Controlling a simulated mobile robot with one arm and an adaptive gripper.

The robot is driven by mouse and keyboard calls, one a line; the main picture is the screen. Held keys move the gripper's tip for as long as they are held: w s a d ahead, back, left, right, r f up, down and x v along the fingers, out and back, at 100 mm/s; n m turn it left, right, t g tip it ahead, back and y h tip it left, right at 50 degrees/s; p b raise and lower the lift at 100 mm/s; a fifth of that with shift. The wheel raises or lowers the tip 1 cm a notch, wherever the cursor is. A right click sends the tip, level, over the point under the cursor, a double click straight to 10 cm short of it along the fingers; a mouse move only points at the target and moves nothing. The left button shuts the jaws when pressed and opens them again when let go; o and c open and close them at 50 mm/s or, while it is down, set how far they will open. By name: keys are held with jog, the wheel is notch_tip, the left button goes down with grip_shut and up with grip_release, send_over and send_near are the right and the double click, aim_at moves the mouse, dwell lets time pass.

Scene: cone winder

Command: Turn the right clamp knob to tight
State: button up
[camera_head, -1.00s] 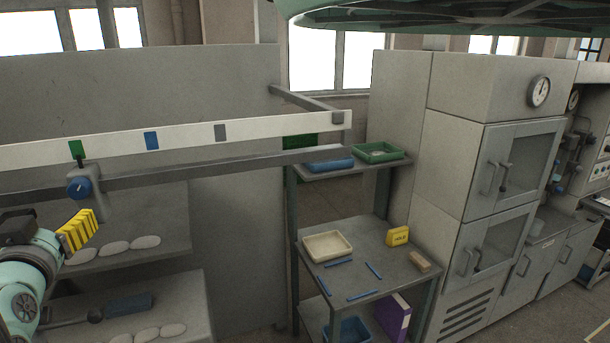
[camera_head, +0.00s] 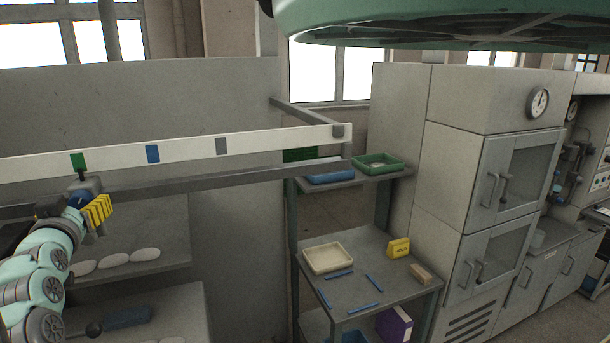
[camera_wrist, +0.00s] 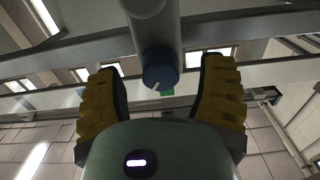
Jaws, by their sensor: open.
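The blue clamp knob (camera_wrist: 160,76) with a pale pointer line shows in the wrist view, on the end of a grey round post. It lies between the two yellow ribbed fingers of my gripper (camera_wrist: 162,98), with a gap on each side. The fingers are open and do not touch it. In the head view my gripper (camera_head: 97,212) is at the knob (camera_head: 80,201) and partly hides it. The knob's clamp block (camera_head: 88,184) sits on the grey rail, below a green mark (camera_head: 78,161) on the white strip.
A white strip with a blue mark (camera_head: 152,153) and a grey mark (camera_head: 222,146) runs above the grey rail (camera_head: 230,179). Shelves with pale rounded pieces (camera_head: 115,257) lie below. A shelf stand with trays (camera_head: 328,258) stands to the right.

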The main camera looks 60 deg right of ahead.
jog(key=shift+p+x, duration=0.4)
jog(key=shift+x, duration=0.5)
jog(key=shift+o, duration=0.2)
jog(key=c, duration=1.2)
jog(key=shift+f, duration=0.1)
grip_shut()
